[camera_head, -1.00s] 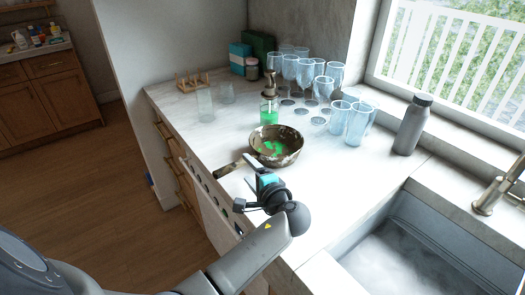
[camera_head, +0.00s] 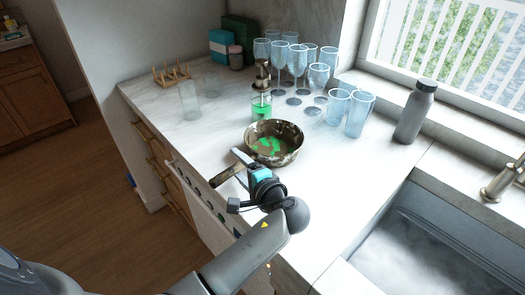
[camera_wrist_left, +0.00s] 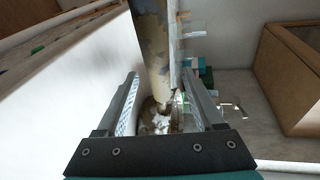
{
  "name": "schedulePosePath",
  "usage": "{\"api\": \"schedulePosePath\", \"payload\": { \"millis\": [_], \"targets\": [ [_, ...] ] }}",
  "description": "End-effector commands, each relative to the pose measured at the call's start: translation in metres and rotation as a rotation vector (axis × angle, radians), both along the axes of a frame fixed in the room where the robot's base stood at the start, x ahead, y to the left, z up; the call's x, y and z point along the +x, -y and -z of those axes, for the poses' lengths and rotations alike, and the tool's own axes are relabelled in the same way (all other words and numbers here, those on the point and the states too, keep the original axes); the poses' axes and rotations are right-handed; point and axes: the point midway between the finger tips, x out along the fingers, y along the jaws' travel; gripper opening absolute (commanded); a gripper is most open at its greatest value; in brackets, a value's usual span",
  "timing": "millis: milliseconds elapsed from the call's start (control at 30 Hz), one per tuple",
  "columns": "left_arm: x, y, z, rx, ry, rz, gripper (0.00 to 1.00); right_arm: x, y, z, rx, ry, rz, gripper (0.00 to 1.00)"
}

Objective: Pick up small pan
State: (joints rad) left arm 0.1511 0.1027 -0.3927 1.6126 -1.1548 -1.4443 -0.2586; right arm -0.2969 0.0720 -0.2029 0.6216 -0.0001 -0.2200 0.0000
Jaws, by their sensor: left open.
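The small pan (camera_head: 287,156), worn and brown with green patches inside, sits upright on the white counter. Its handle (camera_head: 226,176) points toward the front left, over the counter's edge. My left gripper (camera_head: 243,159) is open at the handle, close to the pan's bowl. In the left wrist view, the open fingers of my left gripper (camera_wrist_left: 163,85) stand on either side of a worn, tan, long part that looks like the handle (camera_wrist_left: 152,45). I cannot tell whether either finger touches it. My right gripper is not in view.
A soap bottle with green liquid (camera_head: 261,106) stands just behind the pan. Several glasses (camera_head: 318,75) stand at the back right, and a grey bottle (camera_head: 414,115) is near the sink (camera_head: 395,235). A wooden rack (camera_head: 171,75) is at the back left. The counter right of the pan is clear.

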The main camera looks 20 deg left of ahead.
Motion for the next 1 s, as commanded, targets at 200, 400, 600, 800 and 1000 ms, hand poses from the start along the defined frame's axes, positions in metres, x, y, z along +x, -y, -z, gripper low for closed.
{"api": "schedulePosePath", "payload": {
  "millis": [200, 400, 600, 800, 1000],
  "targets": [
    [0.0002, 0.0, -0.0001, 0.0, 0.0, 0.0, 0.54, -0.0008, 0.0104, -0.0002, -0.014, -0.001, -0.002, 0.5],
    [0.0003, -0.0002, -0.0001, -0.001, 0.001, 0.0, 0.31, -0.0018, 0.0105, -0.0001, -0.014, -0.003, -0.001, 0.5],
    [0.0003, -0.0003, 0.0, -0.001, -0.001, 0.0, 0.09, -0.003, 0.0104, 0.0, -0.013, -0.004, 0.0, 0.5],
    [0.0002, -0.0003, 0.0002, -0.001, -0.001, 0.0, 0.0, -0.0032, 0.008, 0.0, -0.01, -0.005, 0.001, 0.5],
    [0.0002, -0.0004, 0.0003, -0.001, -0.001, 0.0, 0.0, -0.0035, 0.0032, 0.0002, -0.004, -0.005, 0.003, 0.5]
  ]
}}
